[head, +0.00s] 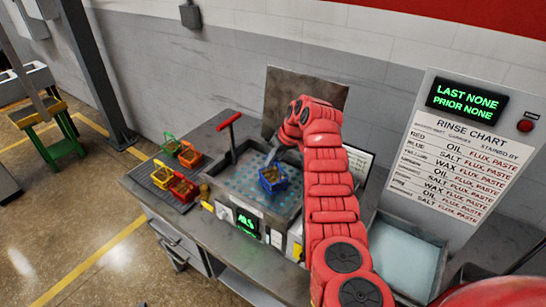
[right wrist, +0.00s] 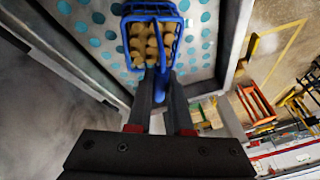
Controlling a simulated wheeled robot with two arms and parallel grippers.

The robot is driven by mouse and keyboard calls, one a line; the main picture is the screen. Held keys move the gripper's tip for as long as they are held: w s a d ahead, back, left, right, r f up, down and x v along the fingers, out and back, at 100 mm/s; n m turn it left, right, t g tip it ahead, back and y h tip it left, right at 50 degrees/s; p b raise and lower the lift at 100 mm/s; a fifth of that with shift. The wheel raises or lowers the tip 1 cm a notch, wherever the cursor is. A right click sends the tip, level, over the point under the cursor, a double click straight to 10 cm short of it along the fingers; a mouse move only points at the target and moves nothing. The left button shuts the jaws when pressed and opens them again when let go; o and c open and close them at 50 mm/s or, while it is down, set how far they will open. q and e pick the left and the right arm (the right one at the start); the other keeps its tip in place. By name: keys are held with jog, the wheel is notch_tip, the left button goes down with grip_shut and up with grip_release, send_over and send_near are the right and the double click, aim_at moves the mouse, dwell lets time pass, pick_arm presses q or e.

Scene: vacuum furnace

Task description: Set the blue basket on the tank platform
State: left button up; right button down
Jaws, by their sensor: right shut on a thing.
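The blue basket (head: 272,184), filled with small tan pieces, is over the perforated tank platform (head: 240,178) in the head view. I cannot tell whether it touches the platform. The right wrist view shows the basket (right wrist: 133,50) beyond my fingers, with the dotted platform (right wrist: 95,22) behind it. My right gripper (right wrist: 162,82) is shut on the basket's blue handle. In the head view my red right arm reaches in from the lower right, and the gripper (head: 270,158) is small there. My left gripper is not in view.
Green, orange and red baskets (head: 182,190) stand on a dark rack left of the tank. A red T-handle (head: 229,121) rises at the tank's back left. A water-filled basin (head: 405,255) is at right, below the rinse chart (head: 455,150). A raised panel stands behind the tank.

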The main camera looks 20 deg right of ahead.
jog(key=shift+f, duration=0.15)
jog(key=c, duration=0.8)
grip_release()
jog(key=shift+c, duration=0.2)
jog(key=shift+r, duration=0.35)
jog(key=b+v, duration=0.4)
jog(key=v, duration=0.2)
notch_tip(320, 180, up, 4)
send_over(280, 176)
jog(key=s+d, duration=0.1)
jog(key=shift+s+d+r+b, duration=0.3)
jog(key=shift+s+r, duration=0.2)
jog(key=shift+r, duration=0.1)
